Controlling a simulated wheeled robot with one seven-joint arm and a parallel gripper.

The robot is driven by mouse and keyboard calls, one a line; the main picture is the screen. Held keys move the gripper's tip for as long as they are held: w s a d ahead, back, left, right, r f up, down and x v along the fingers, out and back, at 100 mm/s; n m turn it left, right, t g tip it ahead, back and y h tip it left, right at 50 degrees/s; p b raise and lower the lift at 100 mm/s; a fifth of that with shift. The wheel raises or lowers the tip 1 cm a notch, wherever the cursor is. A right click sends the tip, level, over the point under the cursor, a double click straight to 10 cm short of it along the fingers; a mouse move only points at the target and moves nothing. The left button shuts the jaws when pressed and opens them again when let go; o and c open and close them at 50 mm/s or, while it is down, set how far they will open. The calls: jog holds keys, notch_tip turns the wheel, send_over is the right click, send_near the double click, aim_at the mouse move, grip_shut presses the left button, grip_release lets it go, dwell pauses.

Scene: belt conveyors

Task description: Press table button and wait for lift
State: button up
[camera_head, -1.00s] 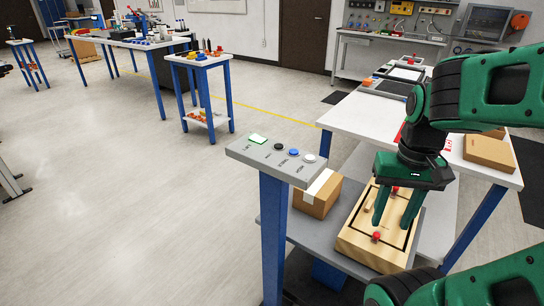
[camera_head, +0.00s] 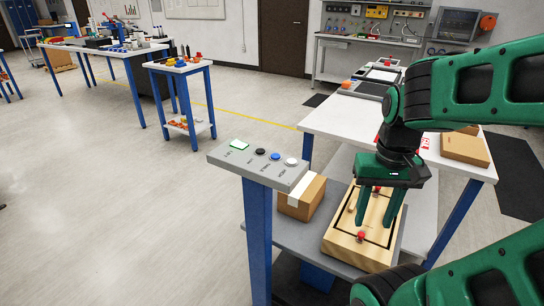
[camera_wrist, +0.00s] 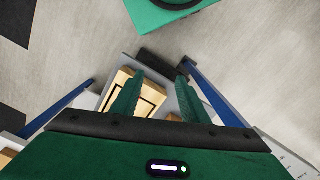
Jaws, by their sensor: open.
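The button panel (camera_head: 225,154) is a grey slab on a blue post at the table's left front corner.
A cardboard box (camera_head: 301,198) and the board are on the grey lower shelf (camera_head: 283,232). The white tabletop (camera_head: 331,121) holds another brown box (camera_head: 465,149). A small table (camera_head: 178,66) stands farther back. The floor left of the panel is clear.

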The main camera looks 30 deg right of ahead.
grip_shut()
dwell(1.8)
